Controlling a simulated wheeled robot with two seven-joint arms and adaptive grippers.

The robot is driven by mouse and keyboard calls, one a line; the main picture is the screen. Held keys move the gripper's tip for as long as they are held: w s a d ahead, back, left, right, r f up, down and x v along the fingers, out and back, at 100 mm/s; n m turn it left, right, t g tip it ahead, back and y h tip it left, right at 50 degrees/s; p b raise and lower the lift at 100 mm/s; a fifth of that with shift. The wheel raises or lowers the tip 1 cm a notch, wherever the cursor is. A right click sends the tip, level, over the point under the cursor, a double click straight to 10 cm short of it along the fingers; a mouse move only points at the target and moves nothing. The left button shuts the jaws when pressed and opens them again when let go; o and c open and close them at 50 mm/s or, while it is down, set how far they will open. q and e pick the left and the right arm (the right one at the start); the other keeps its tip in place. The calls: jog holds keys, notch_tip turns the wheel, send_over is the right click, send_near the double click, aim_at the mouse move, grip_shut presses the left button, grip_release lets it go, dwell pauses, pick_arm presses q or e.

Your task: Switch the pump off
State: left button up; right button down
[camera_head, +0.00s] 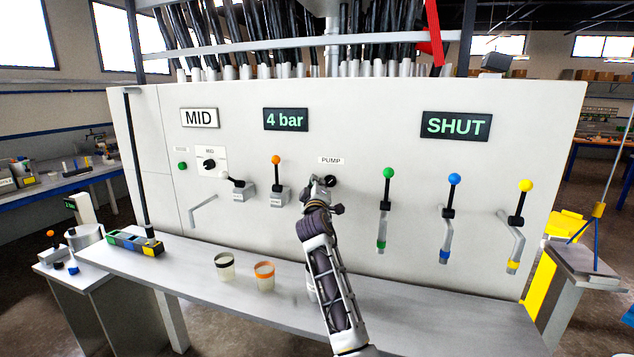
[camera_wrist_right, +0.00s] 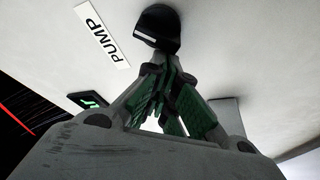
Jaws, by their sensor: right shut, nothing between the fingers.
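The pump switch is a round black knob (camera_head: 331,181) under the PUMP label (camera_head: 330,160) on the white panel. In the right wrist view the knob (camera_wrist_right: 160,30) has a white mark on its side, beside the PUMP label (camera_wrist_right: 101,37). My right gripper (camera_head: 322,183) is at the panel just left of the knob and partly covers the area around it. In the right wrist view its fingertips (camera_wrist_right: 158,66) are closed together right at the knob's lower edge. I cannot tell whether they touch it. My left gripper is not in view.
The panel carries signs reading MID (camera_head: 199,118), 4 bar (camera_head: 285,119) and SHUT (camera_head: 456,125). An orange-knobbed lever (camera_head: 276,175) is left of my gripper; a green-knobbed lever (camera_head: 387,200) is right. Two cups, black-rimmed (camera_head: 225,268) and orange-rimmed (camera_head: 264,277), stand on the shelf (camera_head: 190,268).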

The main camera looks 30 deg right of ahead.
jog(key=shift+f+n+p, duration=0.1)
jog(key=shift+n+p, duration=0.4)
jog(key=shift+n, duration=0.1)
jog(key=shift+f+y+p, duration=0.2)
jog(key=shift+y+p, duration=0.1)
jog(key=shift+f, duration=0.25)
dwell(0.8)
dwell(1.0)
